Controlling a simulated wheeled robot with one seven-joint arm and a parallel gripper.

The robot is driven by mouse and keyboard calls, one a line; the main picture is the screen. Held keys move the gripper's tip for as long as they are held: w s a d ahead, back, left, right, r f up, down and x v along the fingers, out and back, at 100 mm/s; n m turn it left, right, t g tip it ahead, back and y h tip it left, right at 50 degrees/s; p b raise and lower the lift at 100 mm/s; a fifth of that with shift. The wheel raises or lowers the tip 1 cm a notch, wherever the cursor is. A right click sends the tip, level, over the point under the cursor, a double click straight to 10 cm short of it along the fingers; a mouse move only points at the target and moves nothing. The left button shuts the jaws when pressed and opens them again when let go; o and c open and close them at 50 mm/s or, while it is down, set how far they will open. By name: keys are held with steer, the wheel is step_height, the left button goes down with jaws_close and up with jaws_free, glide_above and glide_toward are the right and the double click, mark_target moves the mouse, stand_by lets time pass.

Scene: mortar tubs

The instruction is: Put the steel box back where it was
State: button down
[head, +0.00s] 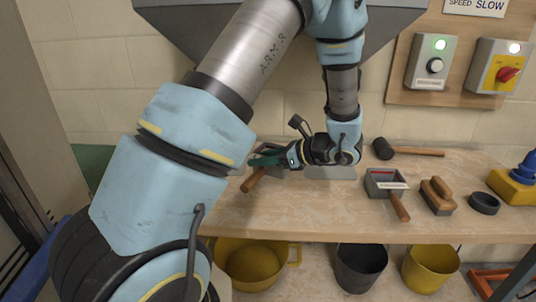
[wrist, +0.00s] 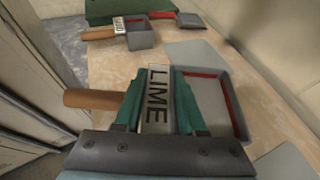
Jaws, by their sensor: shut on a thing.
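My gripper (head: 268,160) is over the left part of the bench, its green fingers shut on a steel box (wrist: 218,95). The box is open-topped and grey, with a red strip inside, a wooden handle (wrist: 92,99) and a white plate reading LIME (wrist: 157,100) between the fingers. Its handle also shows in the head view (head: 253,180). I cannot tell whether the box touches the bench. A similar box (wrist: 141,40) with handle and white label stands farther along in the wrist view. Another handled box (head: 384,180), its label too small to read, stands right of my gripper in the head view.
Flat grey patches lie on the bench, one (head: 330,173) right of my gripper and one (wrist: 198,53) beyond the held box. A mallet (head: 384,149), wooden-handled float (head: 437,196) and black ring (head: 484,203) lie to the right. Buckets (head: 255,265) stand below.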

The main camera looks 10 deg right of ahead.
mark_target(252, 183)
steer(key=shift+f+b, duration=2.6)
steer(key=shift+f, duration=0.65)
steer(key=shift+f+b, duration=0.35)
steer(key=shift+f, duration=0.25)
steer(key=shift+c, duration=2)
jaws_free()
steer(key=b+v, duration=0.2)
steer(key=v, duration=0.8)
steer(key=s+a+n+g+h+p, duration=0.1)
steer(key=a+n+g, duration=0.1)
steer(key=a+n, duration=0.1)
steer(key=s+a+n+g+h+p, duration=0.1)
steer(key=a+n+g, duration=0.1)
steer(key=a, duration=0.3)
steer(key=s+a+n+g+h, duration=0.1)
steer(key=a+n+g, duration=0.2)
steer(key=a, duration=0.1)
steer(key=shift+s+a+r+n+h+p, duration=0.1)
steer(key=shift+s+a+n+h+p, duration=0.1)
steer(key=shift+s+n+h+p, duration=0.15)
steer(key=s+a+r+n+t+h+p, duration=0.1)
steer(key=a+n+h, duration=0.6)
steer(key=n, duration=0.8)
step_height(252, 183, up, 2)
steer(key=shift+s+a+r+h+p, duration=0.15)
steer(key=shift+s+a+h+p, duration=0.25)
steer(key=shift+p, duration=0.3)
